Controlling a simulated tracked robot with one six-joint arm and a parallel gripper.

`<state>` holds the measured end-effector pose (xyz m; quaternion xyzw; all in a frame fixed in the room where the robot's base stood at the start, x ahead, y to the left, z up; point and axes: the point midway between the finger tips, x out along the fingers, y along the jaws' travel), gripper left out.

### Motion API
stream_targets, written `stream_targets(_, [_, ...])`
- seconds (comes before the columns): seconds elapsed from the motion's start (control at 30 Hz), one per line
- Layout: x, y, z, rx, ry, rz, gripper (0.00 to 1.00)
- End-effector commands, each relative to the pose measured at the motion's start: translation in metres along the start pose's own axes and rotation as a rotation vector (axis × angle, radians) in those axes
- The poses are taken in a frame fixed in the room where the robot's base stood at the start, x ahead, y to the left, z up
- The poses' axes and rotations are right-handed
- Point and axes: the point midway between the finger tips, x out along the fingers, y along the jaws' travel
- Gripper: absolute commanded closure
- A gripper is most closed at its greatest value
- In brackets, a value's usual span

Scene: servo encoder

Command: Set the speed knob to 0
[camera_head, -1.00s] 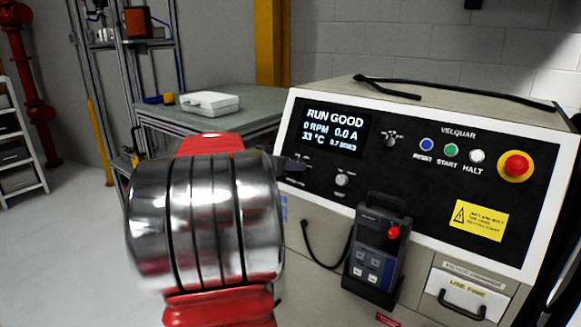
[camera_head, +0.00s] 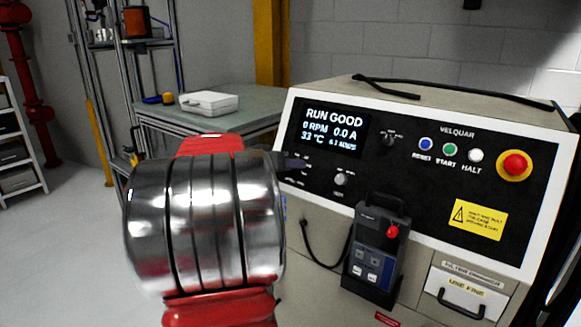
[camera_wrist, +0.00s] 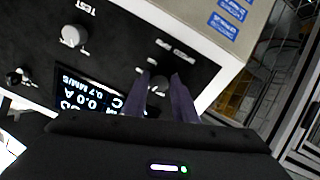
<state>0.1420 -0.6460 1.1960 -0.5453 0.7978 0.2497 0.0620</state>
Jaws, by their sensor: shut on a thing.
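In the head view my gripper (camera_head: 300,162) reaches the lower left of the panel and hides the knob. The knob's pointer and scale are too small or covered to read. The display (camera_head: 333,131) reads RUN GOOD, 0 RPM, 0.0 A and 33 °C; it also shows in the wrist view (camera_wrist: 88,100).
The Test knob (camera_head: 341,179) sits right of my gripper. Another knob (camera_head: 390,139), blue, green and white buttons and a red stop button (camera_head: 514,165) are further right. A pendant (camera_head: 376,245) hangs on the front below. A bench with a white case (camera_head: 209,103) stands behind left.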

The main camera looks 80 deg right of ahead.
Motion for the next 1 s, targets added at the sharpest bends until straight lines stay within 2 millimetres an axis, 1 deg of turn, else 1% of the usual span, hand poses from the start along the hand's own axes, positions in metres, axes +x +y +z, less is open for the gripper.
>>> stream_targets(0.03, [0.0,-0.0028,-0.0012,-0.039,0.006,-0.01,0.97])
stream_targets(1.0, [0.0002,0.001,-0.0009,-0.95,0.056,-0.05,0.97])
